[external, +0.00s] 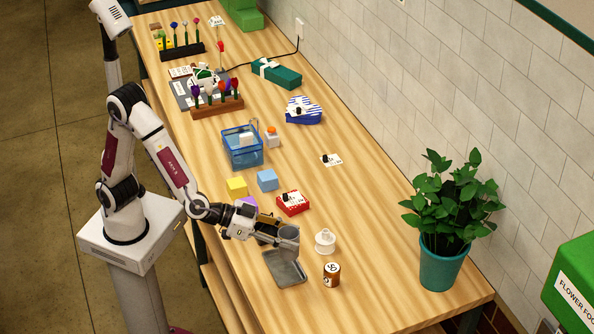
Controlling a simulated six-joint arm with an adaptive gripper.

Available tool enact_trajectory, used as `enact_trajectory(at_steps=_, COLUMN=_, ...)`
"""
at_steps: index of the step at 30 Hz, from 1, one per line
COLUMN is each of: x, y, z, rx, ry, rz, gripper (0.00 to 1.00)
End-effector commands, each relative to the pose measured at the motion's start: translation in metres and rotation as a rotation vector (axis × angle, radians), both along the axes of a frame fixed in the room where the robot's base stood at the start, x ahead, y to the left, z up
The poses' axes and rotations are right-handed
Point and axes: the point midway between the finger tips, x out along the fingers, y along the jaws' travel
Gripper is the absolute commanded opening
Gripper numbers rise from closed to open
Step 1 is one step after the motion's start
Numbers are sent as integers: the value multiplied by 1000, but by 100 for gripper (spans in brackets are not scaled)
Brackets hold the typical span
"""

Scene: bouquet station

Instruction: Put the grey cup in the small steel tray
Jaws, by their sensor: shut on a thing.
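My gripper (268,232) is shut on the grey cup (288,242) near the front of the table. The cup is held above the small steel tray (284,270), over the tray's far part. The tray lies flat on the wood, and the part of it that shows is empty. The gripper and cup hide some of its far side. How high the cup is above the tray is hard to tell from this one view.
A white bottle-like thing (325,242) and a brown jar (331,274) stand right of the tray. A red box (292,203), a yellow block (237,187) and a blue block (267,180) lie behind. A potted plant (441,262) stands at the right edge.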

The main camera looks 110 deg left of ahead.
Motion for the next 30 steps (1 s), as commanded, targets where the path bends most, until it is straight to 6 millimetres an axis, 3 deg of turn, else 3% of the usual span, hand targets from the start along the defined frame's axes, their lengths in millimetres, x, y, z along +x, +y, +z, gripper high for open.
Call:
enact_trajectory(at_steps=3, x=-19, y=19, z=-5, rx=1, ry=0, rz=68, gripper=16)
enact_trajectory(at_steps=9, x=-32, y=37, z=-10, rx=0, ry=-2, rz=128, gripper=16)
enact_trajectory(at_steps=23, x=-33, y=38, z=-12, rx=2, ry=0, rz=129, gripper=16)
enact_trajectory(at_steps=30, x=-33, y=38, z=-33, rx=4, ry=4, rz=130, gripper=16)
